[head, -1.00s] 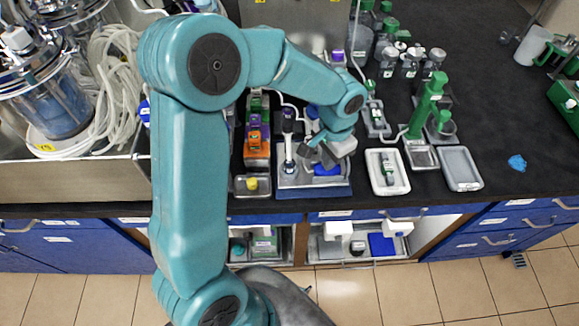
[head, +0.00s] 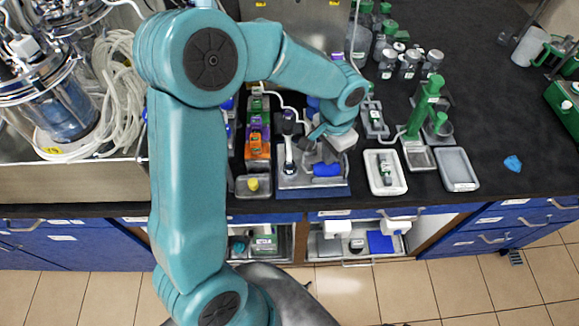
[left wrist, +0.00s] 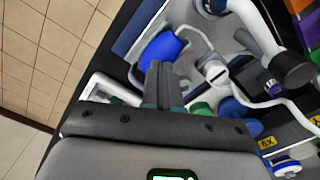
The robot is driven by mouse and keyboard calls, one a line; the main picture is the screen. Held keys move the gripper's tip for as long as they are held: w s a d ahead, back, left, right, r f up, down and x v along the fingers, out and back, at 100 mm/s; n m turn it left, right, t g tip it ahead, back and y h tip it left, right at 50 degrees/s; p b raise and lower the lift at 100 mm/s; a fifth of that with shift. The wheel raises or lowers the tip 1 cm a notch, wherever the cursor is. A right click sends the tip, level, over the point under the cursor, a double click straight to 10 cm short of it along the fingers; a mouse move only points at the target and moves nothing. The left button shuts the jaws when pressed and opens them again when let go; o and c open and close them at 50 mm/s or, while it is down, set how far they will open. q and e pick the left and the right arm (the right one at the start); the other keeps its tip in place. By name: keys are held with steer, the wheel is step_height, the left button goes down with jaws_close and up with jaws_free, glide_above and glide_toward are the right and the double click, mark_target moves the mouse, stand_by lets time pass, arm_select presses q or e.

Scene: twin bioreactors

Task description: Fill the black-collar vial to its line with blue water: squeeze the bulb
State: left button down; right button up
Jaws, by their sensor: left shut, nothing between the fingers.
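A blue bulb (head: 326,170) lies on the grey and blue stand (head: 315,190) near the front edge of the counter. It also shows in the left wrist view (left wrist: 161,48), just beyond my fingertips and a little to their left. My left gripper (head: 322,148) is over the stand, just above and behind the bulb in the head view. Its fingers (left wrist: 160,72) are together and empty, apart from the bulb. A pale upright post with a dark top (head: 289,128) stands at the stand's left. I cannot tell which vial has the black collar. My right gripper is not in view.
A white tray (head: 374,187) holding a green-marked vial (head: 386,168) and a grey tray (head: 458,181) lie to the right. A green stand (head: 426,105) rises behind them. Orange and purple items crowd the left. The counter at far right is mostly clear.

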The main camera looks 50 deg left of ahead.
arm_select(q)
steer(key=shift+f, duration=0.2)
steer(key=shift+f+b, duration=0.65)
steer(key=shift+b, duration=0.1)
steer(key=shift+f+b, duration=0.55)
steer(key=shift+f, duration=0.1)
stand_by(1.0)
steer(key=shift+r, duration=0.1)
steer(key=shift+r+p, duration=1.1)
steer(key=shift+r, duration=0.3)
step_height(320, 180, up, 5)
steer(key=p, duration=0.4)
